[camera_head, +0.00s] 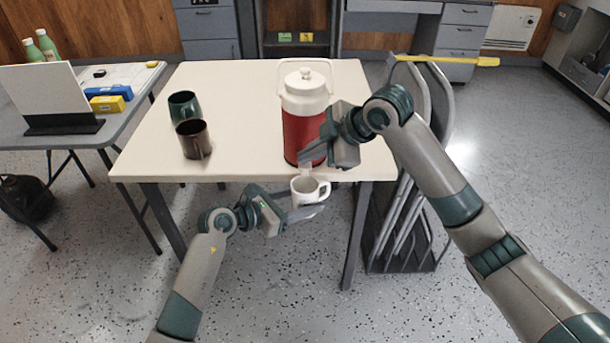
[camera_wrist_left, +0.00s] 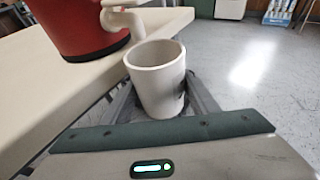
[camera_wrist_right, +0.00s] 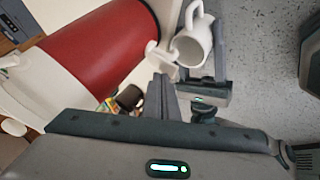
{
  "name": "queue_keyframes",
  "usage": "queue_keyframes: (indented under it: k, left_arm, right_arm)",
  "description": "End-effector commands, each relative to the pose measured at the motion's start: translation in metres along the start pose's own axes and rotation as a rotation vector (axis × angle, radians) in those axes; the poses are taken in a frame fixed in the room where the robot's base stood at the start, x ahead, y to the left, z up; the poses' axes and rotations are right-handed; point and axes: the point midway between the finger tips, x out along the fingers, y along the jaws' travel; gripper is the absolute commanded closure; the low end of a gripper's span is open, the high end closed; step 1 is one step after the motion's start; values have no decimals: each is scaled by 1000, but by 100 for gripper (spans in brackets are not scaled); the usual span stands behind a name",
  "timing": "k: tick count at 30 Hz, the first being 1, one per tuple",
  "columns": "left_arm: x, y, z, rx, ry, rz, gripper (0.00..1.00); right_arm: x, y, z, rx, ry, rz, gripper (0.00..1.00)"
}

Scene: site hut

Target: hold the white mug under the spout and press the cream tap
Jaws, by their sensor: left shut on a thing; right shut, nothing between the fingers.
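The white mug (camera_head: 303,192) is upright just off the table's front edge. My left gripper (camera_head: 301,210) is shut on its body; the mug also shows between the fingers in the left wrist view (camera_wrist_left: 156,80). A red drinks jug (camera_head: 300,132) with a cream lid stands at the table's front edge. Its cream tap and spout (camera_wrist_left: 122,18) overhang the edge, above the mug's rim. My right gripper (camera_head: 312,152) is shut and empty, its fingertips beside the tap (camera_wrist_right: 158,56). I cannot tell whether they touch it. No liquid is visible in the mug.
A dark green mug (camera_head: 184,105) and a brown mug (camera_head: 194,139) stand on the left of the cream table (camera_head: 240,90). Folded chairs (camera_head: 405,200) lean by its right side. A grey side table (camera_head: 125,115) is at left. The floor in front is clear.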

Motion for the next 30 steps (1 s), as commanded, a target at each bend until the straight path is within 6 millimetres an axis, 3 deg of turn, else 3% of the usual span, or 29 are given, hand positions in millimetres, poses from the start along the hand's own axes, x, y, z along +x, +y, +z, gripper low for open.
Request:
queue_keyframes:
  k: [30]
  left_arm:
    - [0, 0, 1, 1, -2, 0, 64]
  right_arm:
    - [9, -5, 6, 0, -1, 0, 100]
